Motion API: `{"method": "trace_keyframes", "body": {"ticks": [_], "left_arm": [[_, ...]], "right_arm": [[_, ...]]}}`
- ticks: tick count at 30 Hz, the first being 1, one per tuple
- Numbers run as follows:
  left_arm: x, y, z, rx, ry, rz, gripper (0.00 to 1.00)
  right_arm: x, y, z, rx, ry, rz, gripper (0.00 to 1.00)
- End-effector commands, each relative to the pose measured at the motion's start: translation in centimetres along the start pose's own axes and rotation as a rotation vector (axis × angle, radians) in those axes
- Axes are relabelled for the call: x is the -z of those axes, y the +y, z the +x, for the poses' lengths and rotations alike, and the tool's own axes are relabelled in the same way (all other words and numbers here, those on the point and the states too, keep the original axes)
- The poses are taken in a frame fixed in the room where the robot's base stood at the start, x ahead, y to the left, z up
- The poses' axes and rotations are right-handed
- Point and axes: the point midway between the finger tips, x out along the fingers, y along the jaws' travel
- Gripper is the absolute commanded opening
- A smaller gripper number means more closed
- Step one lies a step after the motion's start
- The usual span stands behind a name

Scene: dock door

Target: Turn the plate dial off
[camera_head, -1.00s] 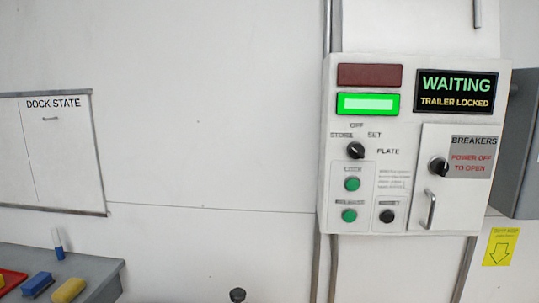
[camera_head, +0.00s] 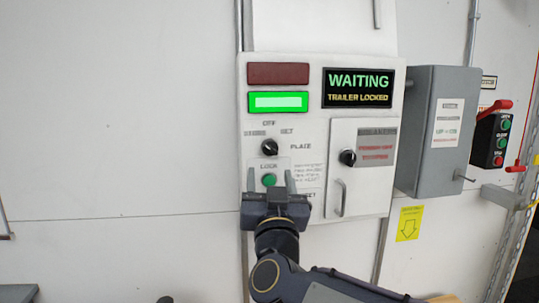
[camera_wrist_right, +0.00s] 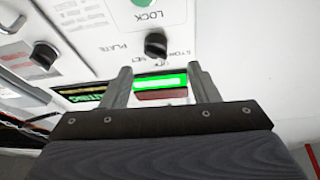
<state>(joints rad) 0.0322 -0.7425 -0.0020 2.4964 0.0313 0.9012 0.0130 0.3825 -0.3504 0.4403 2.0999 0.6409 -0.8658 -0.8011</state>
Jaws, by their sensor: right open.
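The plate dial (camera_head: 269,147) is a round black knob with a light pointer line on the white control panel, ringed by labels OFF, SET and PLATE. Whether the fingers touch the panel I cannot tell. My left gripper is not in view.
The display (camera_head: 358,88) reads WAITING, TRAILER LOCKED. A green lamp (camera_head: 278,102) is lit below a dark red one (camera_head: 278,73). The breaker door (camera_head: 362,190) has its own knob and handle right of the dial. A grey box (camera_head: 435,130) stands further right.

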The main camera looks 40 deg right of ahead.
Motion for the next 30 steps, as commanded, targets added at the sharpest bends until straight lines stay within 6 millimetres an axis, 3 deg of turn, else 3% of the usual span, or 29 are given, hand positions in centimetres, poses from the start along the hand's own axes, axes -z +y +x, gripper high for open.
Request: {"method": "trace_keyframes", "body": {"ticks": [15, 27, 30], "left_arm": [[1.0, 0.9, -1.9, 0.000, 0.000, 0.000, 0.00], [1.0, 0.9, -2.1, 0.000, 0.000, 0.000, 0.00], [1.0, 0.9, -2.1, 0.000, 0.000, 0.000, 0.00]], "right_arm": [[0.5, 0.5, 7.0, -0.023, 0.013, -0.005, 0.55], [0.4, 0.5, 7.9, -0.022, 0.014, -0.005, 0.55], [0.4, 0.5, 7.9, -0.022, 0.014, -0.004, 0.43]]}}
